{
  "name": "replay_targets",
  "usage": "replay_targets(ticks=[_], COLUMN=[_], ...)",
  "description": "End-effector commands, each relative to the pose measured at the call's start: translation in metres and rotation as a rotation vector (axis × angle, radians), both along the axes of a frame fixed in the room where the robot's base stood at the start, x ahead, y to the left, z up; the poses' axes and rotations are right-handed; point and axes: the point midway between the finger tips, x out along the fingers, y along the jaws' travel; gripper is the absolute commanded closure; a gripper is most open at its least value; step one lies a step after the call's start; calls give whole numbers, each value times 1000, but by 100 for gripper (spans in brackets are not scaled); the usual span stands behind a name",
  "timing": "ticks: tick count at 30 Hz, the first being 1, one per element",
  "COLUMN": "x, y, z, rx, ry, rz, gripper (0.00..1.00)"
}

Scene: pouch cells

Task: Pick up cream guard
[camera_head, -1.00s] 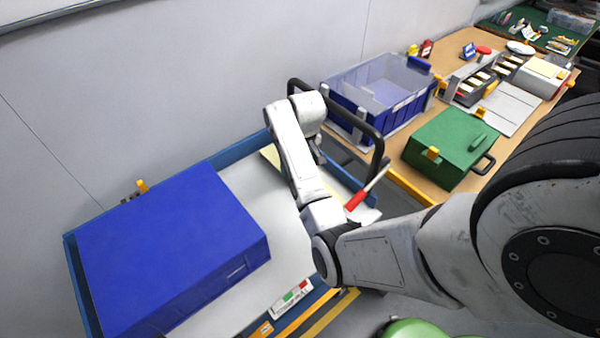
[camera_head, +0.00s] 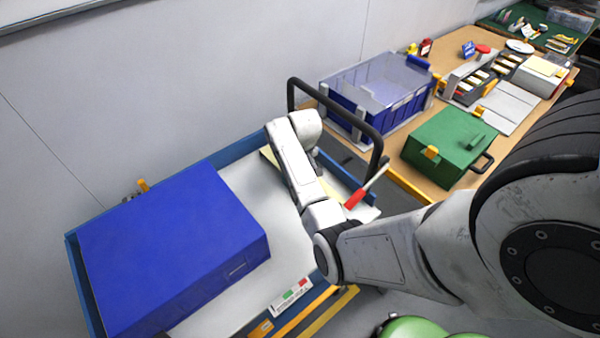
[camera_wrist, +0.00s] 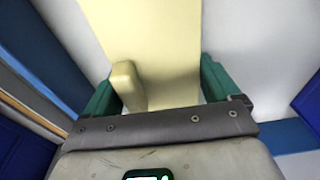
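The cream guard (camera_wrist: 158,40) is a flat cream panel with a raised cream block (camera_wrist: 128,85) on it. In the head view the guard (camera_head: 268,157) lies on the white top of the blue-edged cart, partly hidden behind my arm. In the wrist view my gripper (camera_wrist: 160,82) has its two green fingers apart over the guard. The raised block stands between them, close to the left finger and clear of the right one. I cannot tell whether the left finger touches it. In the head view my gripper is hidden by my arm.
A large blue box (camera_head: 170,245) fills the cart's left side. A black handle rail (camera_head: 340,112) and a red-handled tool (camera_head: 356,198) are close to my arm. A blue bin (camera_head: 378,95) and green case (camera_head: 450,148) stand on the wooden bench. The wall is behind.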

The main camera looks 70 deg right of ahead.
Motion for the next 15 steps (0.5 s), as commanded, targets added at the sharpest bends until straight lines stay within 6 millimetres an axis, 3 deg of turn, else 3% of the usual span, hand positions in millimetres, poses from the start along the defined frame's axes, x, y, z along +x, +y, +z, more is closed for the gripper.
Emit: replay_targets(ticks=[6, 15], x=[0, 1], y=[0, 0], z=[0, 7], rx=[0, -2], ry=[0, -1], rz=[0, 0], gripper=[42, 42])
